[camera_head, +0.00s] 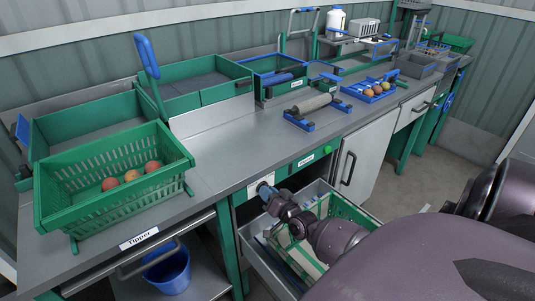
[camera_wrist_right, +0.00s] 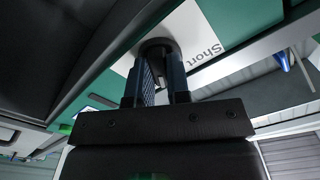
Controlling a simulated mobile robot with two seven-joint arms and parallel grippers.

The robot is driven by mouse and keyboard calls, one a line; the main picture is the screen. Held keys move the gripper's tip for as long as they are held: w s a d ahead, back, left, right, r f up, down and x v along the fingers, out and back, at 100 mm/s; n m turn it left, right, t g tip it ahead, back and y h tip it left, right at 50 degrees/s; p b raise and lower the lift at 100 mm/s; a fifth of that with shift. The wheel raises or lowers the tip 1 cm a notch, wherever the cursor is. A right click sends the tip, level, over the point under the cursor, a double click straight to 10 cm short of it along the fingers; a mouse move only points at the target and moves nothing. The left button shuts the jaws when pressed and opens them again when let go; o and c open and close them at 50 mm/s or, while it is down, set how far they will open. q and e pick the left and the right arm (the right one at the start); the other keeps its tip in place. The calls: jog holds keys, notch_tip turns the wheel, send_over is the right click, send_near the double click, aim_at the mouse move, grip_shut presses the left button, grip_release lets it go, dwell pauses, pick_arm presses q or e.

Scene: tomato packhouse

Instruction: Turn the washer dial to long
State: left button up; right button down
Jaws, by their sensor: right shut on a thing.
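The washer dial (camera_wrist_right: 157,46) is a dark round knob on a white plate, seen between my fingers in the right wrist view. The word "Short" is printed beside it; no other setting can be read, and the dial's pointer is hidden. My right gripper (camera_wrist_right: 160,72) is shut on the dial, one blue-grey finger on each side. In the head view my right gripper (camera_head: 265,189) reaches the white dial plate (camera_head: 256,184) on the green bench front, and the dial itself is hidden there. My left gripper is not in view.
An open drawer (camera_head: 263,262) with a green-edged crate lies just below my right wrist. A green button (camera_head: 327,150) is on the bench front, right of the dial. A slatted green crate (camera_head: 110,205) with tomatoes stands at the left. The bench top above the dial is clear.

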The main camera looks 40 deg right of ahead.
jog(key=shift+m, duration=0.8)
jog(key=c, duration=1.1)
grip_release()
jog(key=s, duration=0.3)
jog(key=s+a, duration=0.1)
jog(key=s, duration=0.6)
jog(key=shift+s+a+p, duration=0.15)
jog(key=shift+s+p, duration=0.15)
jog(key=shift+s, duration=0.1)
